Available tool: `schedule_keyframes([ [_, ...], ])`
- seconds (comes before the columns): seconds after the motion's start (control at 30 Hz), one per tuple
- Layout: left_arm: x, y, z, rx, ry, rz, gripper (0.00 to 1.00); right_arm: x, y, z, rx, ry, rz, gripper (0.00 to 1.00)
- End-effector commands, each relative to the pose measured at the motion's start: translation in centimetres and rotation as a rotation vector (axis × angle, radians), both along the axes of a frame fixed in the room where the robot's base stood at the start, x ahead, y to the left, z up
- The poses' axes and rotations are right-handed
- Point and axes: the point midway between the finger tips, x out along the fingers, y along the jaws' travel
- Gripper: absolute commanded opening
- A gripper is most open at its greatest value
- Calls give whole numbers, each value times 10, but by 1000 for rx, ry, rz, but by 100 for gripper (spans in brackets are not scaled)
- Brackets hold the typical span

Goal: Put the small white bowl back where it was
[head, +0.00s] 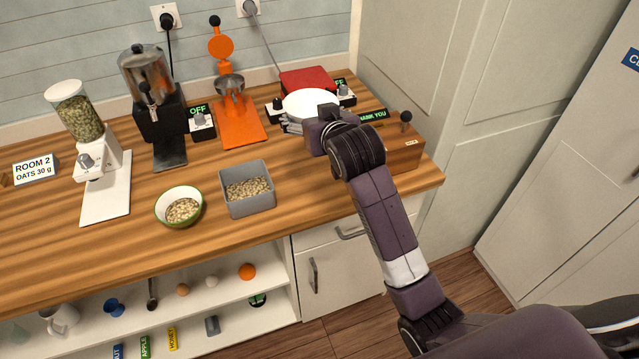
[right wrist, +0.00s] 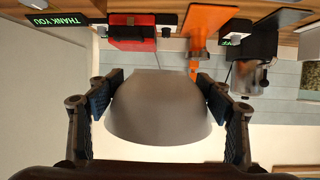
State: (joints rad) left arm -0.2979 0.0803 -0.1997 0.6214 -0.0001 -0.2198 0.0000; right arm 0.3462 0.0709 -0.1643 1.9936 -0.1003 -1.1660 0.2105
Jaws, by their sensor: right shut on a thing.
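The small white bowl (head: 309,103) is near the back right of the wooden counter, in front of a red device. My right gripper (head: 308,112) is shut on it; my wrist and forearm hide its near right side. In the right wrist view the bowl (right wrist: 157,107) looks grey in shadow, with a finger on each side of it. That view appears upside down. I cannot tell whether the bowl touches the counter. My left gripper is not in view.
A red device (head: 306,82), an orange stand (head: 240,128), a grey tub of oats (head: 247,190), a green-rimmed bowl of oats (head: 180,205), a metal dispenser (head: 147,75) and a grain dispenser (head: 80,115) stand on the counter. A wooden box (head: 404,150) is at the right end.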

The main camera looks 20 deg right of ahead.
Motion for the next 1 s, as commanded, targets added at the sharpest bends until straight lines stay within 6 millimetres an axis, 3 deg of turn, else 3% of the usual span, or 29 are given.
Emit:
schedule_keyframes([
  [0.33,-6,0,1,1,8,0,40,0,0,-8,0,2,0,14],
  [0.8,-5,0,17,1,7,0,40,-1,0,-124,-1,6,2,14],
  [1.0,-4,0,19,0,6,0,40,0,0,-149,-1,-1,1,14],
])
